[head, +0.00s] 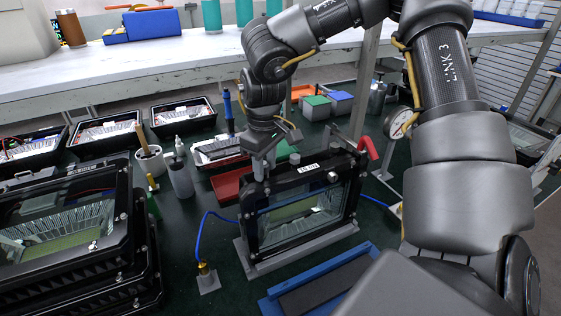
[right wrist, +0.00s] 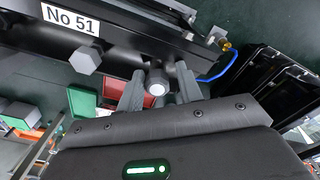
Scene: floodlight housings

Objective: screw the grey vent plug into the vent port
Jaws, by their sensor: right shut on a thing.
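The black floodlight housing (head: 300,217), labelled "No 51", stands upright in a grey stand (head: 250,262) with its glass facing me. My right gripper (head: 264,166) points down at the left part of its top edge. In the right wrist view the gripper (right wrist: 158,88) is shut on a small grey cylindrical part with a pale round end, apparently the vent plug (right wrist: 156,78), against the housing (right wrist: 120,45). The vent port is hidden, and I cannot tell how deep the plug sits. A grey hexagonal fitting (right wrist: 86,60) is beside the label. My left gripper is out of view.
Stacked housings (head: 70,235) stand at the left, with several open ones behind. A blue hose (head: 210,220) runs to the housing's left side. A red lever (head: 368,147) and gauge (head: 398,122) stand at right. A blue tray (head: 320,282) lies in front.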

